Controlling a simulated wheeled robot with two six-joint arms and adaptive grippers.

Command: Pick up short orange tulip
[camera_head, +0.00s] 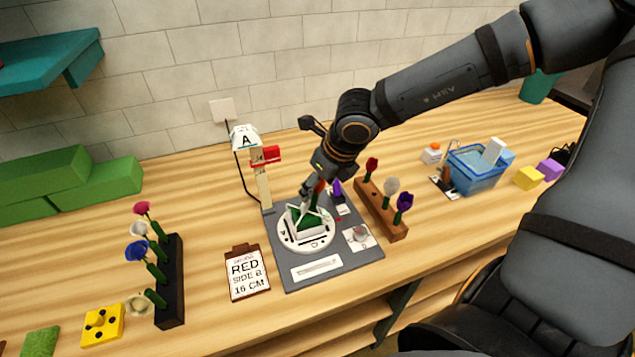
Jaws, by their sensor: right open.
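I cannot clearly make out an orange tulip; it may be hidden by my right gripper. My right gripper (312,205) is open above the round white turntable (306,245) on the grey mat (343,263). Green stems or a green holder show at the turntable between and below the fingers, with a small purple bloom (337,188) just behind. A brown wooden rack (394,231) to the right holds a red (372,164), a white (391,185) and a purple flower (405,201). My left gripper is not in view.
A black rack (174,290) with several flowers stands at the left. A post marked A (245,138) rises behind the mat. A clipboard reading "RED SIDE B 16 CM" (246,275) lies beside the mat. A blue water tub (475,170) stands at the right.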

